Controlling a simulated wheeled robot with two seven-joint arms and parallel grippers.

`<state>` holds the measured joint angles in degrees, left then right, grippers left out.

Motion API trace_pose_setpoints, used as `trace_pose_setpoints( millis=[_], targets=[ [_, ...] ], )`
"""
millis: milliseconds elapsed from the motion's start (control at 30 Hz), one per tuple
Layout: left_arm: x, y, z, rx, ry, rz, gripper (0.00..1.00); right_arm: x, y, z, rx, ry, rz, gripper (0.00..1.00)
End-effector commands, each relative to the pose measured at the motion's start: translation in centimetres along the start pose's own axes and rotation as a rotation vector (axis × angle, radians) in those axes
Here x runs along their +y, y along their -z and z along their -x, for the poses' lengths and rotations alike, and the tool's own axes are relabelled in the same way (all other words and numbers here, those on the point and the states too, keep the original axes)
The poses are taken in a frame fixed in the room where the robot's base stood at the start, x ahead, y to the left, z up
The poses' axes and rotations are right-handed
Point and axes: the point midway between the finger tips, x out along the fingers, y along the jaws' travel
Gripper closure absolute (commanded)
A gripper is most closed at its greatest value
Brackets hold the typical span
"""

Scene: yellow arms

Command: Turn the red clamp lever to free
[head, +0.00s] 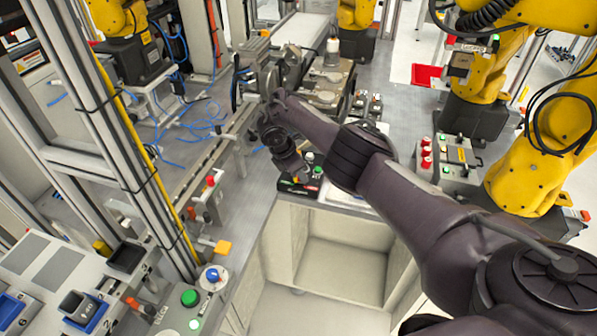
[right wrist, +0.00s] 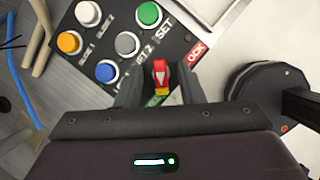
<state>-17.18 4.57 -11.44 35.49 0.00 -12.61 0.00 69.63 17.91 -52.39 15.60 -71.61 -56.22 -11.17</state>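The red clamp lever (right wrist: 160,74) with a yellow part at its lower end stands on a dark control panel (right wrist: 115,25). A red label ending in "OCK" (right wrist: 196,53) is to its upper right, and a green label (right wrist: 155,100) is partly hidden below it. My right gripper (right wrist: 160,80) is open, with one finger on each side of the lever and small gaps showing. In the head view my right gripper (head: 290,165) reaches down over the panel (head: 299,186) and hides the lever. My left gripper is not in view.
White (right wrist: 88,13), grey (right wrist: 127,43), green (right wrist: 149,13), yellow (right wrist: 69,42) and blue (right wrist: 107,71) buttons crowd the panel beside the fingers. A round black part (right wrist: 262,95) is at the right. A machine fixture (head: 325,90) stands behind my gripper in the head view.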

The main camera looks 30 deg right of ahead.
Motion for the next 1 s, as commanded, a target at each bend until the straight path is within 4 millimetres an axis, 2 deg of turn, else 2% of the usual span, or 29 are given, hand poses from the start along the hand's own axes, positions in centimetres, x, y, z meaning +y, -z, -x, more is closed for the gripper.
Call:
trace_pose_setpoints(
  millis=[267,567,600,700,1000],
  targets=[
    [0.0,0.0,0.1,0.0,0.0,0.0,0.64,0.0,0.1,0.6,0.002,-0.001,0.001,0.65],
    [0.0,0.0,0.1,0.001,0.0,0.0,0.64,0.1,0.1,5.6,0.002,-0.003,0.002,0.65],
    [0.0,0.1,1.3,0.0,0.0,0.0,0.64,0.0,-0.1,6.5,0.001,-0.001,0.002,0.65],
    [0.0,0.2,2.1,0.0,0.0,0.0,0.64,0.0,-0.1,7.4,0.001,0.0,0.002,0.65],
    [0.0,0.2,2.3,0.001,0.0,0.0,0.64,0.0,0.0,7.8,0.001,0.001,0.001,0.65]
  ],
)
